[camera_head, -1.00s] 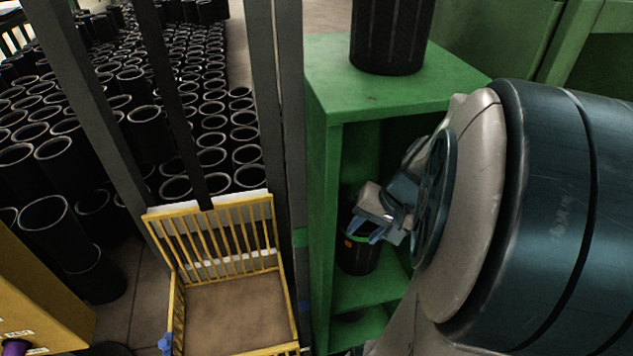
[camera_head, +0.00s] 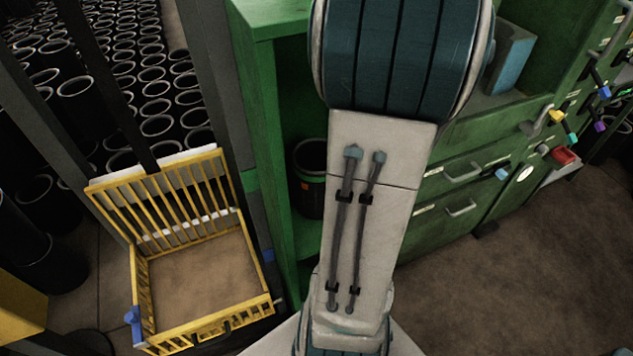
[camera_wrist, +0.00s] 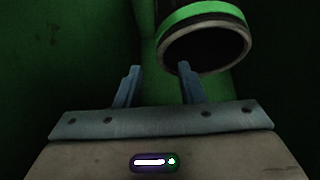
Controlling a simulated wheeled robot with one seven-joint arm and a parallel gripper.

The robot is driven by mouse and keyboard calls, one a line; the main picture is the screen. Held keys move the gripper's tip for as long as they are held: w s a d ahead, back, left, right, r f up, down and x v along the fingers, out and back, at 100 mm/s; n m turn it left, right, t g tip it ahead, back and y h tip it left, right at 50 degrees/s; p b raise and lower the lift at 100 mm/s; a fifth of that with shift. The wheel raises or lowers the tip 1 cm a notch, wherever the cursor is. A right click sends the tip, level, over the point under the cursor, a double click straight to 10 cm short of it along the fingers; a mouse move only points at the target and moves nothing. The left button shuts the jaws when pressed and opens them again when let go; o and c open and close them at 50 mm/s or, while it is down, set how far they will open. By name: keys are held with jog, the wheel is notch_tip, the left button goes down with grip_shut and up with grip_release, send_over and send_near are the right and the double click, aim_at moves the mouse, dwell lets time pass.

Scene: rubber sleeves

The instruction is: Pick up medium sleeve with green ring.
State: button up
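The black sleeve with a green ring (camera_head: 308,197) stands upright on a shelf inside the green cabinet, with a small orange mark on its side. My arm partly covers its right side in the head view. In the wrist view, the sleeve (camera_wrist: 206,13) shows its green band and dark open mouth at the top right. My gripper (camera_wrist: 158,70) is open, its two blue-grey fingers apart with nothing between them. The right fingertip overlaps the lower rim of the sleeve; I cannot tell whether they touch. My gripper is hidden behind my arm in the head view.
The green cabinet (camera_head: 262,110) has side walls close around the shelf. A yellow barred crate (camera_head: 205,275) stands at left, beside grey posts. Many black sleeves (camera_head: 155,128) fill the floor behind it. Green drawers (camera_head: 450,180) stand at right, with open floor in front.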

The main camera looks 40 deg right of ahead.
jog(key=x, duration=0.8)
jog(key=shift+w+r+b, duration=0.15)
jog(key=shift+w+b, duration=0.15)
jog(key=shift+b, duration=0.1)
grip_shut()
jog(key=shift+r, duration=0.15)
dwell(0.9)
